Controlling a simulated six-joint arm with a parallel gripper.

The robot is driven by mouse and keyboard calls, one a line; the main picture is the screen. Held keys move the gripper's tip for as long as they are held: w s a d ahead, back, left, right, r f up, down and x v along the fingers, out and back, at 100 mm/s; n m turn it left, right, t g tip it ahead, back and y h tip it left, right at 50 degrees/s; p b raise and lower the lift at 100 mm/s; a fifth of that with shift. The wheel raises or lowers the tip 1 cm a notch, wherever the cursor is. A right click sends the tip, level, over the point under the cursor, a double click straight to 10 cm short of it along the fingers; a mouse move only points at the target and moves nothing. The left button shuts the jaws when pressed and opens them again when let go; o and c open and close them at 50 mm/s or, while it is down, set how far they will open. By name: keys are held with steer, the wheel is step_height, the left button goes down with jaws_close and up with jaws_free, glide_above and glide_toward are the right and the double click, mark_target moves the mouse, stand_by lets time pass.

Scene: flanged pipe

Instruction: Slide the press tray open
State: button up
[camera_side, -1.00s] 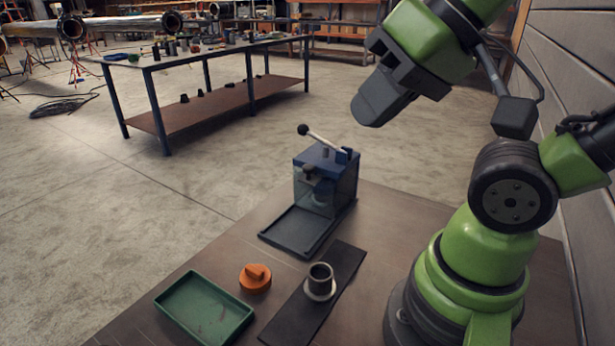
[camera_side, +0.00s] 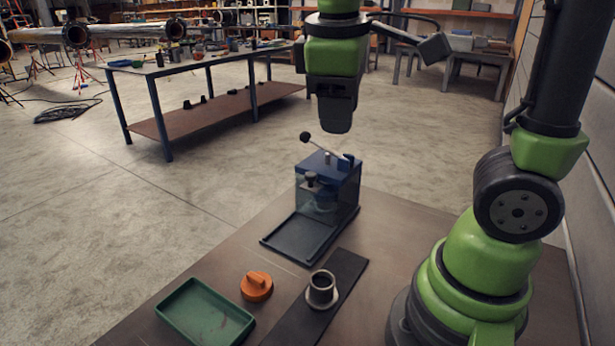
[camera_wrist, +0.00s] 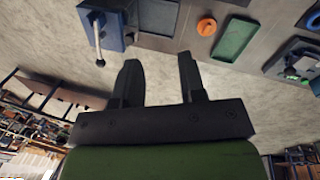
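The press (camera_side: 326,188) is a blue box with a clear front and a lever tipped with a black ball. Its dark flat press tray (camera_side: 297,236) extends out at the front left on the bench. My gripper (camera_side: 336,126) hangs above and behind the press, pointing down, apart from it. In the wrist view, its two fingers (camera_wrist: 158,75) are spread with nothing between them. The press (camera_wrist: 108,20) shows there at the top left, with the grey tray (camera_wrist: 157,15) beside it. Nothing touches the tray.
An orange knobbed cap (camera_side: 257,286), a green tray (camera_side: 204,311) and a short flanged pipe (camera_side: 322,289) on a black strip (camera_side: 345,268) stand on the bench near the front. A long workbench (camera_side: 215,60) stands farther back. Bare bench lies right of the press.

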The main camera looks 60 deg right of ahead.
mark_target(306, 177)
steer(key=w+d+f+n+g+h, duration=0.2)
steer(key=w+f+n+g+h, duration=0.3)
steer(key=w+f+n+h, duration=0.5)
steer(key=w+a+f+n+h, duration=0.2)
steer(key=w+f+h, duration=0.25)
steer(key=f, duration=0.45)
steer(key=shift+h, duration=0.25)
steer(key=x, duration=0.7)
steer(key=s+x, duration=0.1)
steer(key=x, duration=0.2)
steer(key=shift+r, duration=0.2)
steer(key=shift+w, duration=0.1)
jaws_close()
